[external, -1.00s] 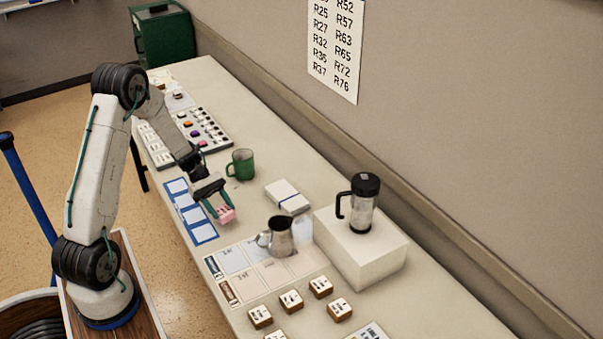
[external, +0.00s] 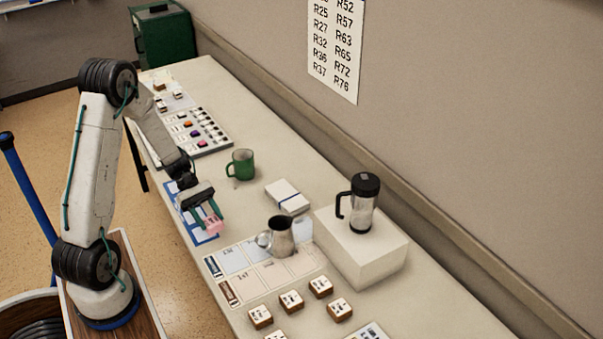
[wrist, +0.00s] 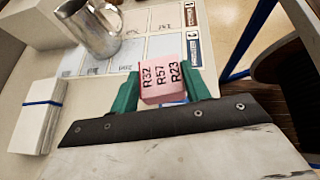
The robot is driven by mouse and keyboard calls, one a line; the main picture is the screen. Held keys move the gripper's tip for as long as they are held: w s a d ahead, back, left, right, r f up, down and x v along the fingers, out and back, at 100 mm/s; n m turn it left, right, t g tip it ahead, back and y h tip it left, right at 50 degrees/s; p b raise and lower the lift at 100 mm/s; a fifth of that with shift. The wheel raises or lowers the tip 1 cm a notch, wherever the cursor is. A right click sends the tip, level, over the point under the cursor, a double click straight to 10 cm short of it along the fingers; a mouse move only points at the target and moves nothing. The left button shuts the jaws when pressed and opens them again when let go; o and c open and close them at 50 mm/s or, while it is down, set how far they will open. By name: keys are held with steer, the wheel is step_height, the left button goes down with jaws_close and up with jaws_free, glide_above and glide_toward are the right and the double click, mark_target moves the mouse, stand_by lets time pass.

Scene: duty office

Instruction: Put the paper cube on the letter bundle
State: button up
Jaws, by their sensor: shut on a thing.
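The paper cube (external: 214,226) is pink; in the wrist view the cube (wrist: 162,82) shows printed codes R32, R57 and R23. My gripper (external: 212,220) is shut on it, its green fingers on either side, and holds it over the blue card strip near the table's front edge. In the wrist view my gripper (wrist: 160,88) shows at the centre. The letter bundle (external: 288,196) is a white stack with a blue band, lying on the table to the right of my gripper. It also shows at the left of the wrist view (wrist: 36,118).
A metal jug (external: 281,238) stands right of the cube, close to the bundle. A green mug (external: 241,164) stands behind. A white box (external: 362,253) bears a flask (external: 364,200). Several labelled blocks (external: 291,301) lie at the front right. Bare table lies between gripper and bundle.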

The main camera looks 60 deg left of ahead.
steer(key=w+a+r+n+t, duration=0.2)
steer(key=w+r, duration=0.1)
steer(key=w, duration=0.9)
glide_above(283, 193)
steer(key=shift+s+f+n+t+y, duration=0.1)
steer(key=shift+f+n+t+y, duration=0.2)
steer(key=shift+f, duration=0.5)
steer(key=shift+a+f, duration=0.1)
steer(key=shift+f, duration=1.55)
steer(key=o, duration=1)
steer(key=shift+f, duration=0.15)
